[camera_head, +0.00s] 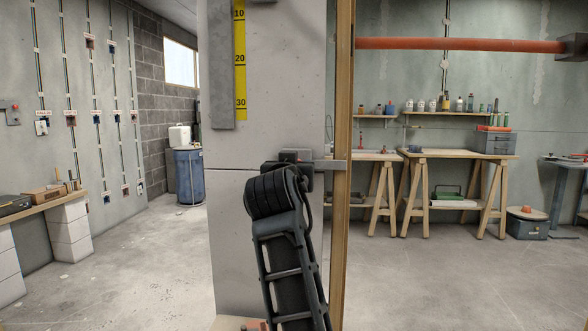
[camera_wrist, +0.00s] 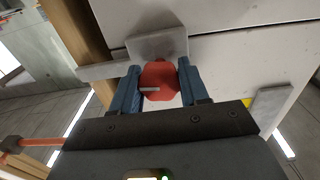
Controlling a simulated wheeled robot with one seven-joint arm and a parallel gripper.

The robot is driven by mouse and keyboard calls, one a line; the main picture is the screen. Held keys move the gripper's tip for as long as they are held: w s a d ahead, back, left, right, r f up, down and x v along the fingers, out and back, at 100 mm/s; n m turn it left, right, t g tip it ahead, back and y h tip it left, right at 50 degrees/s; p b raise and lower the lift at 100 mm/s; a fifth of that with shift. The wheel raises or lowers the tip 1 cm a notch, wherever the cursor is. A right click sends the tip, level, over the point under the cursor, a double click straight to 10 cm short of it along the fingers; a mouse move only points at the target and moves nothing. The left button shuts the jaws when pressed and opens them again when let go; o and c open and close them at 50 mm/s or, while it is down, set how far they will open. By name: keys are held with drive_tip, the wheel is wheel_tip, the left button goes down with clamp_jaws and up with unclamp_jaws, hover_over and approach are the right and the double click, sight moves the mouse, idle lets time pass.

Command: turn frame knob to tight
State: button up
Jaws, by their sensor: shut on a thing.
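The red frame knob (camera_wrist: 158,82) shows in the wrist view, in front of a grey metal bracket (camera_wrist: 155,47). A pale mark runs across the knob's face. My gripper (camera_wrist: 157,84) has its two blue fingers on either side of the knob and is shut on it. In the head view my arm covers the knob, and my gripper is mostly hidden. The grey bracket arm (camera_head: 330,164) reaches right from behind my arm to the wooden post (camera_head: 342,220).
A concrete pillar (camera_head: 235,220) with a yellow scale (camera_head: 240,60) stands behind my arm. Wooden workbenches (camera_head: 455,155) stand at the back right, and a blue barrel (camera_head: 189,176) at the back left. The floor on both sides is mostly clear.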

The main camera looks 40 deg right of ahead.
drive_tip(key=o, duration=1)
drive_tip(key=shift+o, duration=0.2)
drive_tip(key=v, duration=0.7)
drive_tip(key=shift+s+a, duration=0.25)
drive_tip(key=shift+a, duration=0.05)
drive_tip(key=shift+f, duration=0.15)
